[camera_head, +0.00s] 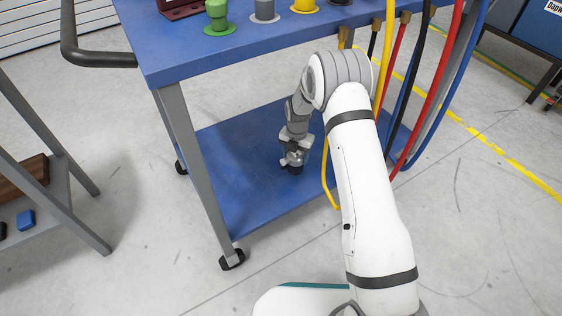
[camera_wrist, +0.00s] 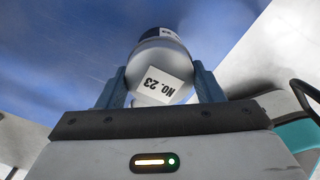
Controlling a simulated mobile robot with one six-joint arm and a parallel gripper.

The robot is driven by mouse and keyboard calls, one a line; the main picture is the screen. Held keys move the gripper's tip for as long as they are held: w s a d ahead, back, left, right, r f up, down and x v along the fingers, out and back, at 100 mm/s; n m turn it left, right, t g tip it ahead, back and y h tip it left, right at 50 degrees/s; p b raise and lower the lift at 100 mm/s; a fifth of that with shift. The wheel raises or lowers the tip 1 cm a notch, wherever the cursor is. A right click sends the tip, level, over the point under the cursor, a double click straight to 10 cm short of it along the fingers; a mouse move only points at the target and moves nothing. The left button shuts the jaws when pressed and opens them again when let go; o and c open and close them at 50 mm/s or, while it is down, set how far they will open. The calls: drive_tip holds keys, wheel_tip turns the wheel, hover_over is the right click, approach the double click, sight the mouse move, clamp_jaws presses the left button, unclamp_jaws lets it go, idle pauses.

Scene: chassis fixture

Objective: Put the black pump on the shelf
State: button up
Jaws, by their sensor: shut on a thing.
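My gripper (camera_head: 292,157) reaches under the blue cart's top, over its lower blue shelf (camera_head: 240,195). It is shut on the black pump (camera_head: 295,169), whose dark end shows below the jaws in the head view. In the wrist view, the two fingers of my gripper (camera_wrist: 160,88) clasp the pump (camera_wrist: 158,55) from both sides. There it shows a rounded grey body, a white "NO. 23" label and a dark far end. The blue shelf (camera_wrist: 60,50) fills the background. The pump is close to the shelf; I cannot tell whether it touches.
Green (camera_head: 217,16), grey (camera_head: 264,10) and yellow (camera_head: 304,5) parts stand on the cart's top (camera_head: 185,50). Yellow, black, red and blue hoses (camera_head: 440,85) hang at the right by my arm. A cart leg (camera_head: 195,160) stands left. The shelf around the pump is bare.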

drive_tip(key=shift+d+f+b, duration=0.1)
drive_tip(key=shift+f+b, duration=0.45)
drive_tip(key=shift+f, duration=1.2)
drive_tip(key=shift+f, duration=0.2)
drive_tip(key=o, duration=1.4)
